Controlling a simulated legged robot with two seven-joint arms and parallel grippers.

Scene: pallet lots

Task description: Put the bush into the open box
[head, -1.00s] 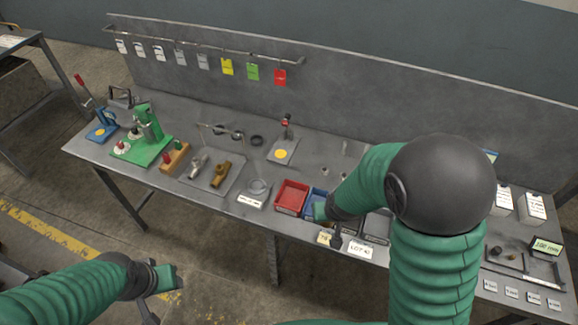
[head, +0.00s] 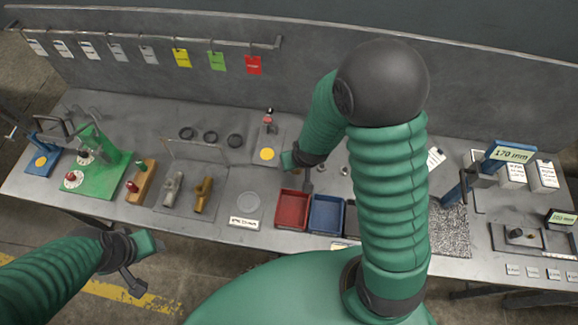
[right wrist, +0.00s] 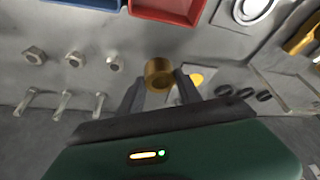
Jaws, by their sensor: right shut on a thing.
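The bush, a short brass-coloured ring (right wrist: 158,70), is between the two dark fingers of my right gripper (right wrist: 158,82), which is shut on it. A red open-topped box (head: 292,211) and a blue open-topped box (head: 327,215) stand side by side at the bench's front edge. Both look empty. They also show at the top of the right wrist view, red (right wrist: 167,10) and blue (right wrist: 85,3). My left gripper (head: 132,285) hangs before the bench, jaw gap unclear.
Left on the bench (head: 110,205) are a green fixture (head: 100,170), a wooden block (head: 141,184) and a tray with two fittings (head: 187,192). A small stand with a yellow disc (head: 267,154) is near my right gripper. My right arm hides the bench right of the blue box.

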